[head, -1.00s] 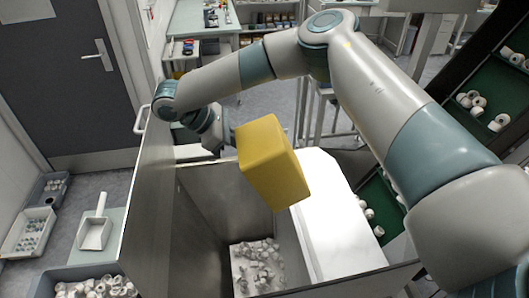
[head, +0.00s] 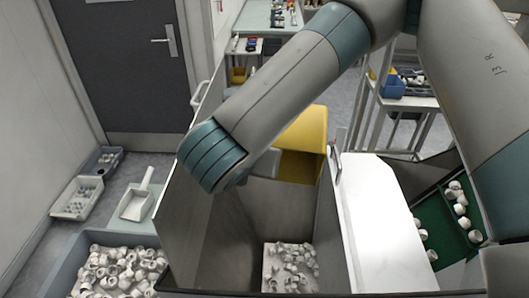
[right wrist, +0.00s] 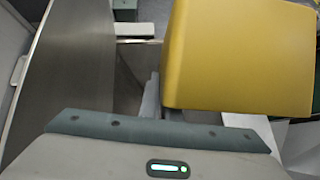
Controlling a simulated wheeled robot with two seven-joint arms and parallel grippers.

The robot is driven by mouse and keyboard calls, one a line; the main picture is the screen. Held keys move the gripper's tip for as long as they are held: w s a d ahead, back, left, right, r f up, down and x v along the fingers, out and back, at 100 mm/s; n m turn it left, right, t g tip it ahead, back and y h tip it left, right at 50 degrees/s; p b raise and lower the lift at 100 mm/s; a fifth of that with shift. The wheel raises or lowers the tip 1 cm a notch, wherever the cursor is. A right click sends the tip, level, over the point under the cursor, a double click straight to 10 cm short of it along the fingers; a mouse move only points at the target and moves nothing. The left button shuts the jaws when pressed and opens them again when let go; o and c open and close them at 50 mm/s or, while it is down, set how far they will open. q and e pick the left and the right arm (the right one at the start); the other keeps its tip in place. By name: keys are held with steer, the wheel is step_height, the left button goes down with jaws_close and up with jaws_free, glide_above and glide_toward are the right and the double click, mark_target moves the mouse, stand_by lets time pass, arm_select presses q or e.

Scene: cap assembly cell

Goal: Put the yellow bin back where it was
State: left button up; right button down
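The yellow bin (head: 308,130) hangs in the air at the far end of the metal hopper (head: 192,225), partly hidden behind my right arm in the head view. It is tilted, and a darker yellow face shows under its bright one. In the right wrist view the yellow bin (right wrist: 240,55) fills the upper right. My right gripper (right wrist: 155,95) shows only in part there, at the bin's left lower edge, and appears shut on the bin. My left gripper is in neither view.
White caps (head: 290,268) lie in the hopper's bottom. A white sloped panel (head: 375,225) and a green shelf with caps (head: 450,220) stand right. A crate of caps (head: 115,270) and a scoop (head: 137,200) are left. A blue bin (head: 393,86) sits on the cart behind.

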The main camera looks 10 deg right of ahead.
step_height(320, 180, down, 8)
steer(key=s+a+n+y+b, duration=0.1)
steer(key=b, duration=0.6)
steer(key=shift+f+t+b, duration=0.2)
steer(key=shift+t+b, duration=0.1)
steer(key=shift+s+d+r, duration=0.15)
